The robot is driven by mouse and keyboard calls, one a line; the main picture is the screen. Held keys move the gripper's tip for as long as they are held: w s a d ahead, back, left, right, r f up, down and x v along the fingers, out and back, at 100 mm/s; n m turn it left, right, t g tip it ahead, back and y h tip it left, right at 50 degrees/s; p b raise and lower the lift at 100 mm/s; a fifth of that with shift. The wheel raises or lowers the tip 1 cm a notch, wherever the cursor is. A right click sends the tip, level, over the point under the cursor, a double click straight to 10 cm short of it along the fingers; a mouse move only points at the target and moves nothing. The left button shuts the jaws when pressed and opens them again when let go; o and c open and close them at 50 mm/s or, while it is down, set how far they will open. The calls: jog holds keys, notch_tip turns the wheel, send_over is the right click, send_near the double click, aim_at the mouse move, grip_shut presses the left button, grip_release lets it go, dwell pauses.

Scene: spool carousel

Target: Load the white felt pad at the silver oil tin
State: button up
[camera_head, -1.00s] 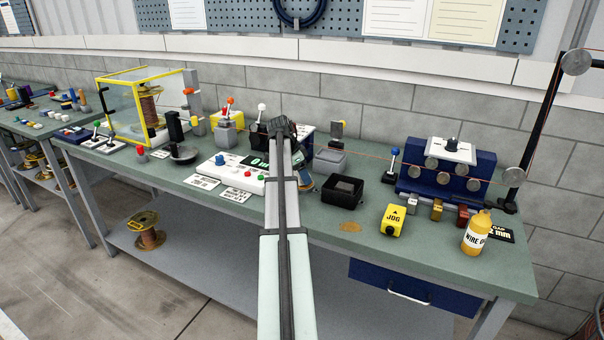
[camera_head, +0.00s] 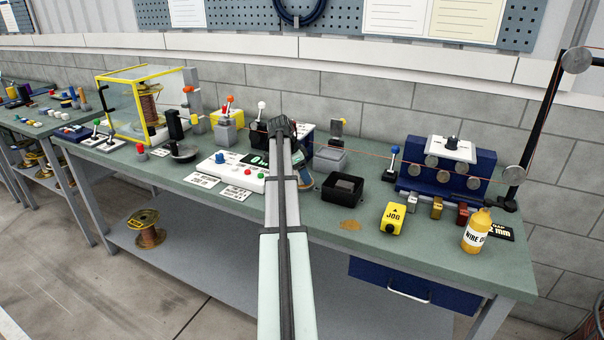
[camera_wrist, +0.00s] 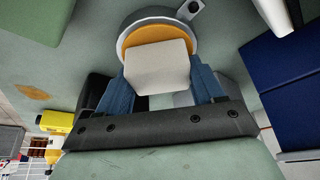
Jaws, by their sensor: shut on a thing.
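The white felt pad (camera_wrist: 158,66) is a pale block between the blue fingers of my gripper (camera_wrist: 161,80) in the wrist view. My gripper is shut on it. Just beyond the pad is the round silver oil tin (camera_wrist: 190,45), with an amber-orange inside. The pad overlaps the tin's opening in this view; I cannot tell whether it touches the tin or its contents. In the head view my own arm hides the tin and the pad, and only a little of my gripper (camera_head: 305,176) shows beside the arm.
A black open box (camera_head: 343,188) holding grey material stands right of my arm. Nearby are a grey tray (camera_head: 330,160), a yellow JOG box (camera_head: 394,219) and a blue roller unit (camera_head: 445,168). A white button panel (camera_head: 236,172) lies left.

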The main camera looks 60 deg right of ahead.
jog(key=shift+r, duration=0.15)
jog(key=shift+r, duration=3.35)
